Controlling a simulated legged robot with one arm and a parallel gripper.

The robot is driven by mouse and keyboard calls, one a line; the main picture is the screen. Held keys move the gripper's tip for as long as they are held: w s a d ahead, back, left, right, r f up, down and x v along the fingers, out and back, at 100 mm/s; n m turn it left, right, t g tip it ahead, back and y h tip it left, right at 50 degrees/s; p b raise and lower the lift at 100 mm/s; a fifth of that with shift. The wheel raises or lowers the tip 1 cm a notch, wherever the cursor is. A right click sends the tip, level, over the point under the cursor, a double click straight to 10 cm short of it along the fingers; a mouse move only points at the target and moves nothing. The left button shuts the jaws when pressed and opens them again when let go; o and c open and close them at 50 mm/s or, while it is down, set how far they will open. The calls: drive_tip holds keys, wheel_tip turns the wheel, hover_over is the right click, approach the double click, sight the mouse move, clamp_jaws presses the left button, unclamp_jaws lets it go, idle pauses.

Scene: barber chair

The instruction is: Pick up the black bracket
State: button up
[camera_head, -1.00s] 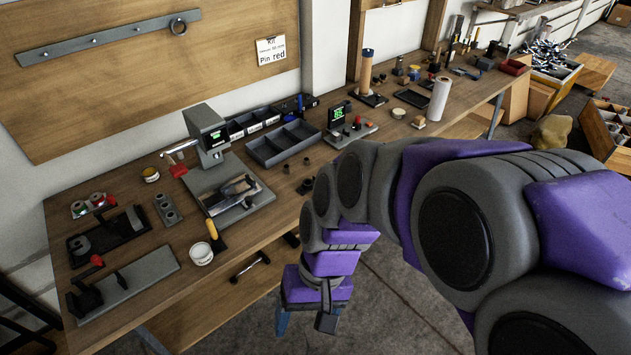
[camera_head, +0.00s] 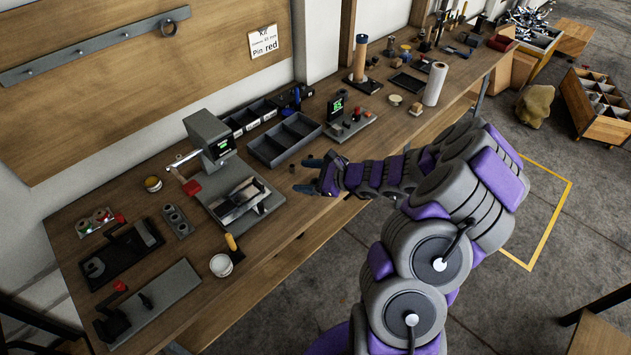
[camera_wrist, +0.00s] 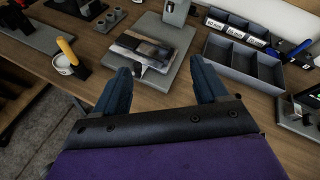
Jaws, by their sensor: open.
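No part is plainly identifiable as the black bracket. A dark, shiny, flat-faced piece (camera_head: 240,197) lies on the grey base of the press-like device (camera_head: 210,135); I cannot tell if it is the bracket. It also shows in the wrist view (camera_wrist: 147,48), ahead of my fingers. Another dark shape (camera_head: 95,267) sits on a black tray at the left of the bench. My gripper (camera_head: 308,176) is open and empty above the bench's front part, to the right of the device. In the wrist view my gripper's two blue fingers (camera_wrist: 160,66) are spread apart.
A grey divided tray (camera_head: 262,148) stands behind my gripper. A digital readout stand (camera_head: 337,106) is at its right. A white tub (camera_head: 221,265) and a yellow-handled tool (camera_head: 231,242) stand near the front edge. Some bare wood (camera_head: 265,232) lies right of them.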

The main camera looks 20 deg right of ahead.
drive_tip(key=s+d+f+m+t+h+p, duration=0.1)
drive_tip(key=s+d+f+m+h+p, duration=0.15)
drive_tip(key=d+f+m+h, duration=0.75)
drive_tip(key=n+y+b, duration=0.2)
drive_tip(key=y+b, duration=0.1)
drive_tip(key=y, duration=0.2)
approach(314, 181)
drive_tip(key=shift+w+a+f, duration=0.25)
drive_tip(key=shift+a+f, duration=0.1)
drive_tip(key=shift+f, duration=0.1)
drive_tip(key=shift+w+d+f, duration=0.35)
drive_tip(key=shift+w+d, duration=0.1)
drive_tip(key=shift+w, duration=0.15)
drive_tip(key=w+a+f, duration=0.1)
drive_tip(key=w+a, duration=0.1)
drive_tip(key=w, duration=0.1)
drive_tip(key=shift+w+a+f+b, duration=0.1)
drive_tip(key=shift+a+f+b, duration=0.25)
drive_tip(key=shift+f+b, duration=0.05)
drive_tip(key=shift+w+a+f, duration=0.1)
drive_tip(key=shift+w+f, duration=0.05)
drive_tip(key=shift+w, duration=0.25)
drive_tip(key=shift+d, duration=0.55)
drive_tip(key=shift+c, duration=1.4)
drive_tip(key=shift+a, duration=0.45)
drive_tip(key=c, duration=0.9)
drive_tip(key=shift+d, duration=0.2)
